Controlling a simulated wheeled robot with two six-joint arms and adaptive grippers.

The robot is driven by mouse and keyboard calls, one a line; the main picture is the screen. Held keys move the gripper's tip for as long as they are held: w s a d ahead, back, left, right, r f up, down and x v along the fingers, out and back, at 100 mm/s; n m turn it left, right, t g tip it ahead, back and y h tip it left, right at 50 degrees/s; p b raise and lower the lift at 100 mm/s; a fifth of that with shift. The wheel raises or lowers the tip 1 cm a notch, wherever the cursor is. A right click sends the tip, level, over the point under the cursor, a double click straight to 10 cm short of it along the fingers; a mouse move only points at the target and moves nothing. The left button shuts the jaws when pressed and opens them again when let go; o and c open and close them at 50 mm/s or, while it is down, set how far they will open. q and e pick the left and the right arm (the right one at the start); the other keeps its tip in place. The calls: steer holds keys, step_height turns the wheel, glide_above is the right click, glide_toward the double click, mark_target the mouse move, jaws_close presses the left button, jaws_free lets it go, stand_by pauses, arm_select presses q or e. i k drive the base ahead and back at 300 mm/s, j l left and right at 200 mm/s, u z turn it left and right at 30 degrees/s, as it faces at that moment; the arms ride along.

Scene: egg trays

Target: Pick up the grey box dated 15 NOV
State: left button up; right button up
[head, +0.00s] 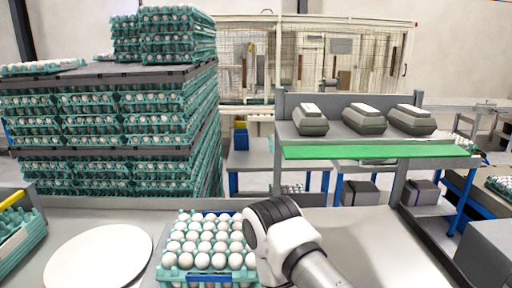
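Three grey boxes with pale labels on top sit in a row on the raised shelf (290,133): a left box (310,124), a middle box (364,124) and a right box (408,124). The date print is too small to read, so I cannot tell which box is dated 15 NOV. A white and dark link of one of my arms shows at the bottom centre, below and in front of the shelf. Neither gripper shows in the head view.
A green strip (380,152) runs along the shelf's front. An egg tray (190,277) and a round white plate (98,258) lie on the near table. Tall stacks of egg trays (105,140) stand at left. More grey boxes (361,193) sit under the shelf.

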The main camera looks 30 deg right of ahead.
mark_target(365, 120)
steer(key=z, duration=2.7)
